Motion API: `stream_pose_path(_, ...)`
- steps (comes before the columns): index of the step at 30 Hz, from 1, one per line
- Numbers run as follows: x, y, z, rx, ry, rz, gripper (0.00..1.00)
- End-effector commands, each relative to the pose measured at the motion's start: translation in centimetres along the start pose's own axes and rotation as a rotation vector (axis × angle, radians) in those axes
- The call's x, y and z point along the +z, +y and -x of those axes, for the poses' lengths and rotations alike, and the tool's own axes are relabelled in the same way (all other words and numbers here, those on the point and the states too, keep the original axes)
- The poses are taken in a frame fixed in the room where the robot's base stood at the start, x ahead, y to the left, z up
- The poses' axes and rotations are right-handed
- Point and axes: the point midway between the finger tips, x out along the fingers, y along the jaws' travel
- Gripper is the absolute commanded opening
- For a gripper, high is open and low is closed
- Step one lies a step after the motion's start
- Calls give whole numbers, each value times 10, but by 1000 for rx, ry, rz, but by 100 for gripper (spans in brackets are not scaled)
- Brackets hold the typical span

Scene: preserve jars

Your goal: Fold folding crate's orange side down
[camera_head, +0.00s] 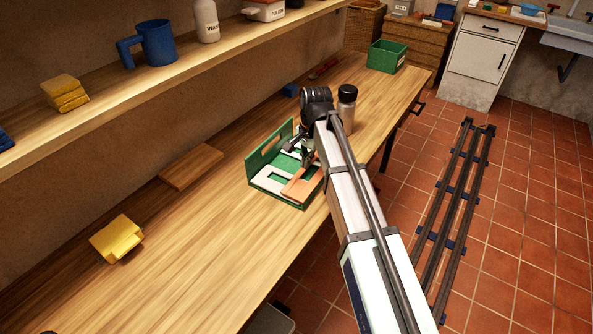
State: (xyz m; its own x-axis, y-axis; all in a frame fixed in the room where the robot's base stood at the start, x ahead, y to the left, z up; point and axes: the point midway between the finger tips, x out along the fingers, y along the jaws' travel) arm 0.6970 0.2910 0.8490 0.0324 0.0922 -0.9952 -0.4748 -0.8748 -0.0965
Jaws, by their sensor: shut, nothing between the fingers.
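The folding crate (258,183) stands on the wooden table, partly hidden behind my arm. Its green long side (268,150) at the back left is upright. A white side panel (271,182) lies low inside the crate. The orange side (299,188) is at the near right, leaning inward or lying low over the crate floor; I cannot tell if it is fully flat. My gripper (304,157) is shut and empty, over the crate at the orange side's far end. Whether it touches the orange side is unclear. My arm hides the crate's right part.
A jar with a dark lid (346,108) stands close behind my wrist. A small blue block (290,90) and a green box (386,57) are farther back. A wooden board (191,167) and yellow cloth (117,238) lie left. The shelf (200,65) overhangs the table's back.

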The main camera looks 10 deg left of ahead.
Motion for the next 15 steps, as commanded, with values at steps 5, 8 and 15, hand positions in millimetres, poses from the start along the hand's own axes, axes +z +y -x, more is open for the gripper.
stream_pose_path(5,0,0,13,-1,0,0,0)
stream_pose_path(8,0,0,23,-1,0,0,0)
stream_pose_path(15,0,0,45,-1,0,0,0)
